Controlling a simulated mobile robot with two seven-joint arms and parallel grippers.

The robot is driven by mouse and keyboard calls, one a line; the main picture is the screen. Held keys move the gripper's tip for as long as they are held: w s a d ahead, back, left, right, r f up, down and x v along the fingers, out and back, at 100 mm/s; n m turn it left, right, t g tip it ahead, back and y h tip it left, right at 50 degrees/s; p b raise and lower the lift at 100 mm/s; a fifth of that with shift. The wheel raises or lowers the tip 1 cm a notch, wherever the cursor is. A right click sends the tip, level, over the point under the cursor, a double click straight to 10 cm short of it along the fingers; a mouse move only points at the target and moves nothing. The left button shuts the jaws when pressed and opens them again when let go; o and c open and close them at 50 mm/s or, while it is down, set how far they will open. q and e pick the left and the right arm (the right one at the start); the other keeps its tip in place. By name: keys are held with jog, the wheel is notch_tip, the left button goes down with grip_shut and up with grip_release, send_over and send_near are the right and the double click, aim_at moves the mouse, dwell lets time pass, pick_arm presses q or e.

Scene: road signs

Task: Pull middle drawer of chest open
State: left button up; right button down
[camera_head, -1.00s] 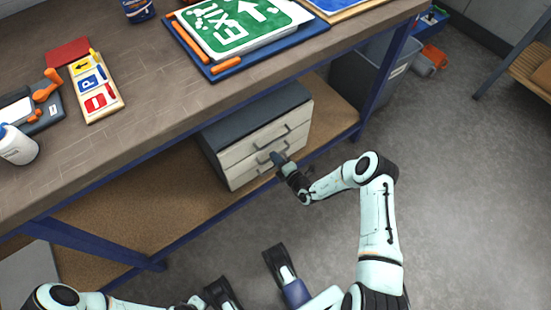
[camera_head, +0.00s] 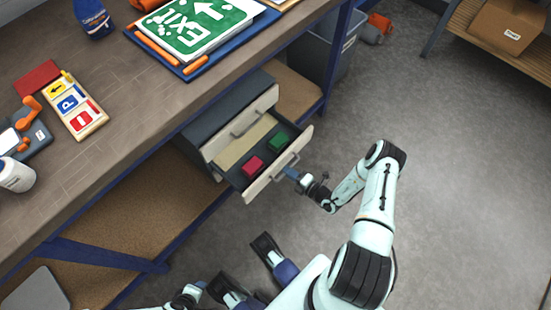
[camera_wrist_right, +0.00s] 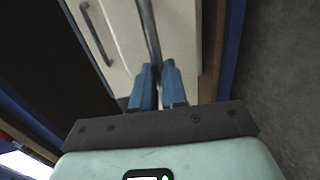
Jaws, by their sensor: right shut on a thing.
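The grey chest (camera_head: 205,128) with pale drawer fronts stands on the shelf under the workbench. Its top drawer (camera_head: 240,122) is closed. The drawer below it (camera_head: 235,151) is pulled well out, showing a red block (camera_head: 253,167) and a green block (camera_head: 278,142) inside. My right gripper (camera_head: 294,174) is at this drawer's front. In the right wrist view, my right gripper's blue fingers (camera_wrist_right: 158,72) are closed on the bar handle (camera_wrist_right: 149,35). Another handle (camera_wrist_right: 97,36) shows to the left.
A grey bin (camera_head: 312,55) stands behind the chest. The grey floor (camera_head: 450,170) to the right is clear.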

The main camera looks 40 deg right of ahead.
pick_arm(q)
jog(key=shift+s+d+r, duration=0.3)
jog(key=shift+s+r, duration=0.1)
jog(key=shift+s, duration=0.2)
pick_arm(e)
jog(key=f+v, duration=0.3)
jog(key=v, duration=1.2)
jog(key=shift+s+d, duration=0.2)
jog(key=shift+s, duration=0.2)
jog(key=c, duration=1.2)
grip_release()
jog(key=shift+s, duration=0.1)
pick_arm(q)
jog(key=shift+s+d+r+g+h+p, duration=0.3)
jog(key=shift+s+r+p, duration=0.15)
jog(key=shift+s+p, duration=0.2)
pick_arm(e)
jog(key=v, duration=1.3)
jog(key=shift+s, duration=0.15)
pick_arm(q)
jog(key=shift+r, duration=0.1)
pick_arm(e)
jog(key=shift+r, duration=0.1)
